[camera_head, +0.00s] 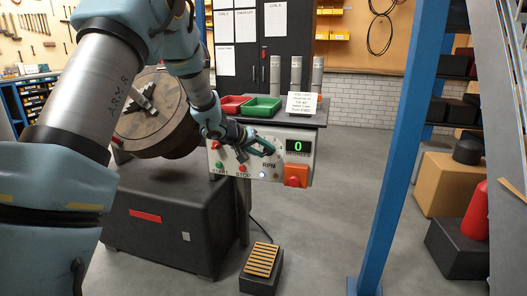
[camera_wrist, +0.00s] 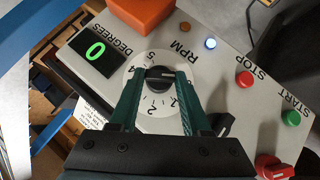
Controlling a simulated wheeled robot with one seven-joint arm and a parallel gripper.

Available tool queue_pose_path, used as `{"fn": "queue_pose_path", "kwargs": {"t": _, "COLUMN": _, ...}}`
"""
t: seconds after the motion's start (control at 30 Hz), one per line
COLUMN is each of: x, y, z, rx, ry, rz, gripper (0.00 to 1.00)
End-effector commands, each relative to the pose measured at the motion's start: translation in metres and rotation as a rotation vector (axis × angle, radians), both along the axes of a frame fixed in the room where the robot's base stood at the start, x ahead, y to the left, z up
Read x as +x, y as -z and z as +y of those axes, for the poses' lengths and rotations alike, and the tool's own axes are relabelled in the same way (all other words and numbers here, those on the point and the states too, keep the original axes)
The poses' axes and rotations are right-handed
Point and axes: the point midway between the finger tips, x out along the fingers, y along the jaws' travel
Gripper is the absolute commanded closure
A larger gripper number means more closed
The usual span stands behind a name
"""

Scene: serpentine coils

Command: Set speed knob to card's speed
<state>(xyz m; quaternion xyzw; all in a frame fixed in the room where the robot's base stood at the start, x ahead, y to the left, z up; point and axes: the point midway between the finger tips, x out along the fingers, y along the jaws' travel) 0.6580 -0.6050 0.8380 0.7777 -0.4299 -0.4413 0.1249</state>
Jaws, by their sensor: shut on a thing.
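The speed knob (camera_wrist: 157,80) is a black knob with a white pointer line, on a pale round dial (camera_wrist: 150,102) marked with numbers from 1 up to 5 beside the label RPM. My gripper (camera_wrist: 160,82) has its green fingers on either side of the knob and is shut on it. In the head view my gripper (camera_head: 262,147) is at the front of the grey control panel (camera_head: 222,158) and hides the knob. The green display (camera_wrist: 96,50) reads 0 DEGREES.
Red and green trays (camera_head: 262,107) sit above the panel. A foot pedal (camera_head: 262,262) lies on the floor.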

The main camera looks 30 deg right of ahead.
Motion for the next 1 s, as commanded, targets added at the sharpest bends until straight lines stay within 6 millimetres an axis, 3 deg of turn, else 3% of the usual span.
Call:
{"fn": "queue_pose_path", "kwargs": {"t": 0.1, "x": 0.0001, "y": 0.0001, "z": 0.0003, "rx": 0.001, "ry": -0.001, "rz": 0.000, "gripper": 1.00}}
{"fn": "queue_pose_path", "kwargs": {"t": 0.53, "x": -0.0014, "y": -0.0026, "z": -0.0009, "rx": 0.055, "ry": 0.001, "rz": -0.050, "gripper": 1.00}}
{"fn": "queue_pose_path", "kwargs": {"t": 1.0, "x": -0.0066, "y": 0.0029, "z": -0.0063, "rx": 0.336, "ry": 0.002, "rz": -0.315, "gripper": 1.00}}
